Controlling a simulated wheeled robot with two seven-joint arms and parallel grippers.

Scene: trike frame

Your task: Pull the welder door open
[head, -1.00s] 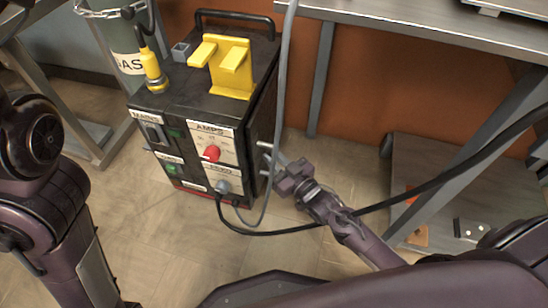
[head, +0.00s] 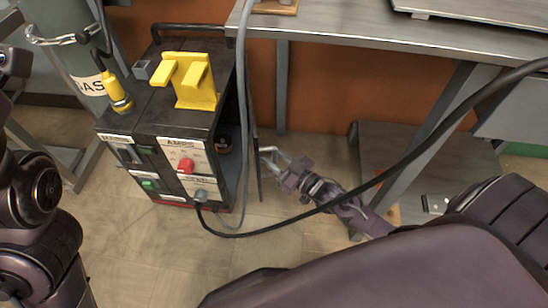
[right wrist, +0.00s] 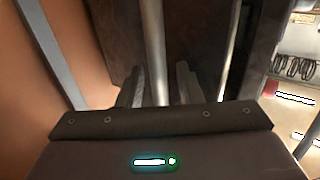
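The welder (head: 165,135) is a dark box with labelled front controls, left of centre in the head view. Its door (head: 256,165) stands ajar on the right side, seen almost edge-on, with a dark gap showing between it and the box. The right gripper (head: 270,160) is at the door's outer face. The left gripper is out of view.
A grey cable (head: 243,90) hangs by the door, and a black cable (head: 330,205) loops from the welder's front across my right arm. A metal table (head: 360,35) stands at right, a gas cylinder (head: 75,50) at left. Floor before the welder is clear.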

